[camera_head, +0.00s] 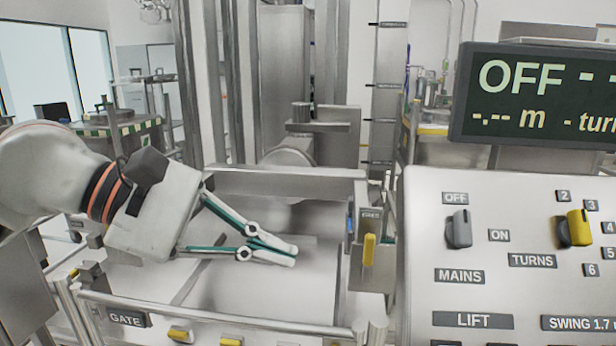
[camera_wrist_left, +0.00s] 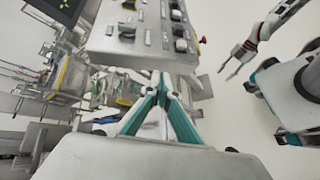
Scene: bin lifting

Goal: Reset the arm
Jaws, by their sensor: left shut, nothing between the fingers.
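My left gripper (camera_head: 291,254) reaches in from the left in the head view, over the metal trough behind the gate rail. Its two teal-and-grey fingers come together at the tips, shut and empty. The wrist view shows the same fingers (camera_wrist_left: 160,82) meeting in front of the control panel (camera_wrist_left: 150,28). One of my arms shows at the upper right of the wrist view, with a small gripper (camera_wrist_left: 229,68) at its end. It looks like my right one, too small to tell whether its fingers are apart. It is out of the head view.
The control panel (camera_head: 512,268) at right carries a grey MAINS knob (camera_head: 459,229) pointing towards OFF and a yellow TURNS knob (camera_head: 577,229). A display (camera_head: 540,95) above reads OFF. The front GATE rail (camera_head: 215,312) and a yellow-handled post (camera_head: 369,250) border the trough.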

